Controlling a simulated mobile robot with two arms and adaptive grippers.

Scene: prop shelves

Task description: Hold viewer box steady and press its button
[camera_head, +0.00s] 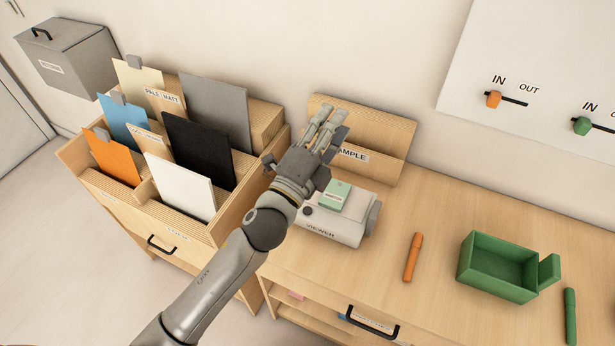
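The viewer box (345,232) is a pale grey box labelled VIEWER on the wooden worktop. It has a mint-green piece (335,194) on top, a small dark round button (308,210) at its left and a grey round part on its right side. My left gripper (327,128) reaches past the box's back left, its fingers pointing toward the SAMPLE stand. It appears above the worktop; I see no contact with the box. My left arm and gripper hide part of the box's left and back. I cannot tell whether the fingers are open. My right gripper is not in view.
A wooden SAMPLE stand (385,135) is behind the box. An orange marker (412,257), a green tray (492,286) and a green marker (570,317) lie to the right. A wooden rack (240,222) of coloured cards stands left.

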